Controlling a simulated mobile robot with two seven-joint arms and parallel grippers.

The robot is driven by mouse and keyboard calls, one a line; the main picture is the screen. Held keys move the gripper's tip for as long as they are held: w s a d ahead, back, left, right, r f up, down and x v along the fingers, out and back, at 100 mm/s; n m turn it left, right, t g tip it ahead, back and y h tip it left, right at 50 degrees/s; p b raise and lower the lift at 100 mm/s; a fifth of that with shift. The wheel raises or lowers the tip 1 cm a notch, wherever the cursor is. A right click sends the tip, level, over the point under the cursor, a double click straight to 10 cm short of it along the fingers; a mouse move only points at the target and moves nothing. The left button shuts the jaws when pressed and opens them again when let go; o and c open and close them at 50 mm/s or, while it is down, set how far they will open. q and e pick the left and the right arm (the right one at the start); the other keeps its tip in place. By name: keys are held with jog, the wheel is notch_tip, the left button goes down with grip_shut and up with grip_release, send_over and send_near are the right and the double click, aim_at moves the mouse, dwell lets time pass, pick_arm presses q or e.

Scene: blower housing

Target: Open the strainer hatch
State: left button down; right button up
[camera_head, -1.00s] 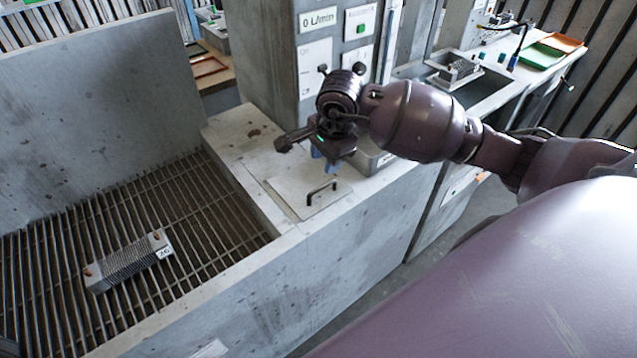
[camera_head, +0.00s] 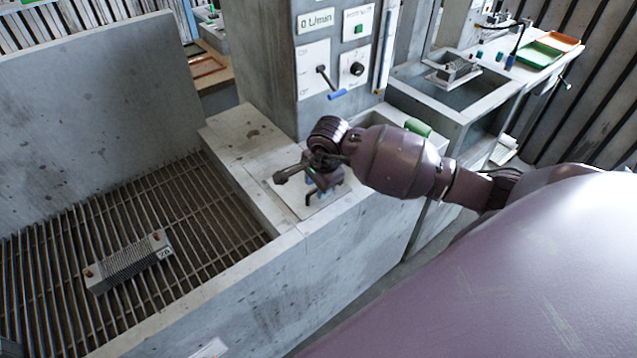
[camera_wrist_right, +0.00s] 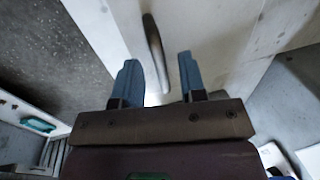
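The strainer hatch (camera_head: 287,192) is a flat light plate set in the top of the concrete ledge, and it lies closed. My right gripper (camera_head: 316,198) is low over the hatch. In the right wrist view its two blue fingers (camera_wrist_right: 159,82) are spread apart, with the handle's near end between them. I cannot tell whether they touch it. My left gripper is not in view.
A grated basin (camera_head: 60,235) with a finned block (camera_head: 128,262) on it lies to the left. A grey control column (camera_head: 270,70) with a blue-handled lever (camera_head: 337,94) stands behind the hatch. A green object (camera_head: 418,127) is just beyond my right forearm.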

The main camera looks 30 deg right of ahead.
jog(key=shift+c, duration=0.5)
grip_shut()
jog(key=shift+w+r, duration=0.1)
